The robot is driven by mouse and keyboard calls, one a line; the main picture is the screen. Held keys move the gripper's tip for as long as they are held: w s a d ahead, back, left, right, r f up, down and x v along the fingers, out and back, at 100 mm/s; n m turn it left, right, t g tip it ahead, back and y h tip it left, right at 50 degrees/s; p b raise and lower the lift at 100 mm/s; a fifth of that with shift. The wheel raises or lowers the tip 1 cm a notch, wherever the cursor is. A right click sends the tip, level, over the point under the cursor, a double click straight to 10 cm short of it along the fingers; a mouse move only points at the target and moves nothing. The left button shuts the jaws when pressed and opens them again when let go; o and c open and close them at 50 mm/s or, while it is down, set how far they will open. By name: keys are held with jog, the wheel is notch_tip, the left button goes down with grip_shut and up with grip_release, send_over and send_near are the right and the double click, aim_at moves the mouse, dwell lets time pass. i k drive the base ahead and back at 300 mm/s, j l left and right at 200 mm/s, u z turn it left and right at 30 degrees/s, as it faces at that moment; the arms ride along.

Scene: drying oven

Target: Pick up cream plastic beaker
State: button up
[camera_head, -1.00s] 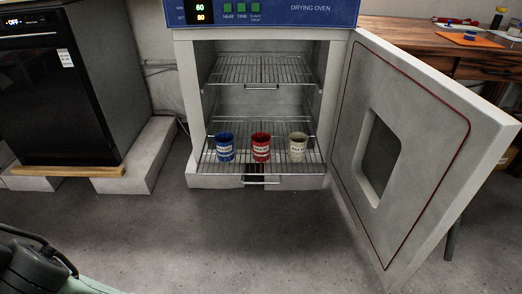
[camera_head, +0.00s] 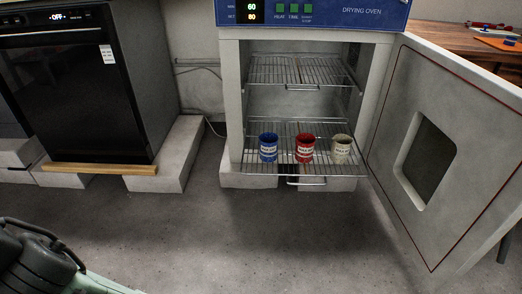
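The cream plastic beaker (camera_head: 340,149) stands upright on the lower wire rack (camera_head: 256,163) of the open drying oven. It is the rightmost of three beakers in a row. The red beaker (camera_head: 304,150) is just left of it, and the blue beaker (camera_head: 268,148) is at the left. The lower rack sticks out a little in front of the oven. Part of my arm (camera_head: 35,260) shows at the lower left, with a black cable loop. It is far from the beakers. My gripper's fingers cannot be made out in the view.
The oven door (camera_head: 440,150) stands wide open on the right, close to the cream beaker's side. An empty upper rack (camera_head: 280,72) is above. A black appliance (camera_head: 75,95) on blocks is at the left. The floor in front is clear. A wooden bench (camera_head: 450,45) is behind the door.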

aim_at(341, 145)
jog(key=l, duration=1.4)
